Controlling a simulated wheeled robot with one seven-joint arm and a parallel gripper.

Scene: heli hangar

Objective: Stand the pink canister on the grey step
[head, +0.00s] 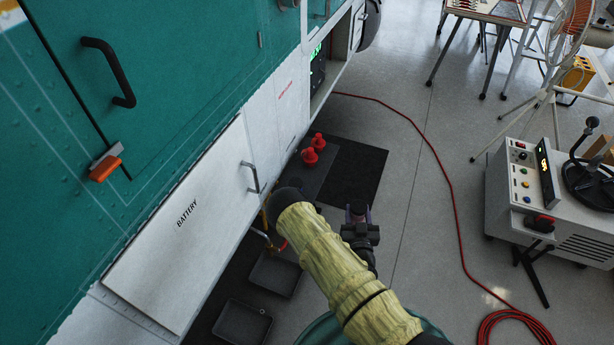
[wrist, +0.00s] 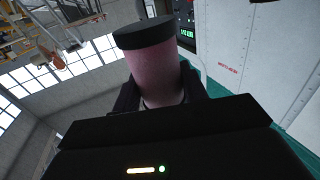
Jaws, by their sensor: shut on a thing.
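The pink canister (wrist: 152,72) has a black cap band and fills the middle of the wrist view. My gripper (wrist: 158,98) is shut on it, with a dark finger on each side of its lower part. In the head view my gripper (head: 358,215) is above the floor, right of the helicopter's side, and the canister is mostly hidden there. A dark grey surface, apparently the grey step (head: 314,184), lies low beside the helicopter, left of my gripper. My yellow-sleeved arm hides part of that area.
Two red objects (head: 312,150) stand on the step's far part. A black mat (head: 360,172) lies beyond. Dark trays (head: 275,274) lie below the battery panel (head: 187,225). A red hose (head: 440,165) crosses the floor. A white equipment cart (head: 510,190) stands right.

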